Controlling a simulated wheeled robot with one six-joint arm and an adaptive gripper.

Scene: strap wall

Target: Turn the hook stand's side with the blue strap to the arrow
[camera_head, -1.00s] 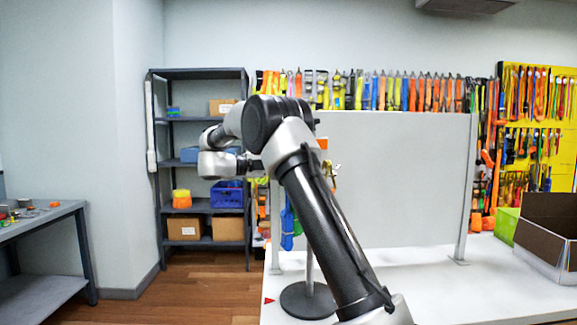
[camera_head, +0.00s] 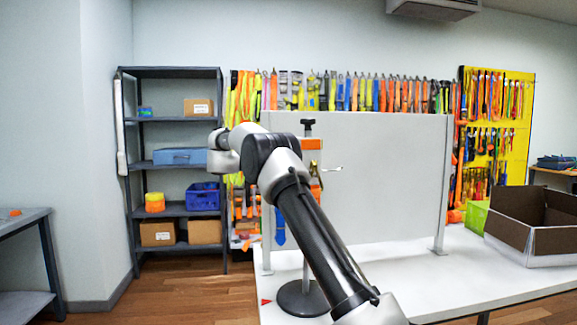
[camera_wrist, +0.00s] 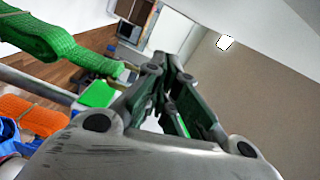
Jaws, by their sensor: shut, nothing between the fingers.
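The hook stand has a round dark base (camera_head: 297,301) on the white table, a pole and a black top knob (camera_head: 308,126). Its middle is partly hidden behind my arm. The blue strap (camera_head: 279,228) hangs at the left of the pole in the head view. A small red arrow (camera_head: 266,301) lies left of the base. In the wrist view, a green strap (camera_wrist: 50,42) is at upper left, with orange webbing (camera_wrist: 30,114) and blue material (camera_wrist: 9,133) below it. My gripper (camera_wrist: 170,62) is shut and empty, right of the green strap; the head view does not show its fingers.
A white panel (camera_head: 385,180) stands upright behind the stand, with a metal hook or peg (camera_head: 332,169) showing before it. An open cardboard box (camera_head: 535,240) and a green box (camera_head: 476,214) are at the table's right. Shelving (camera_head: 175,210) stands at the back left.

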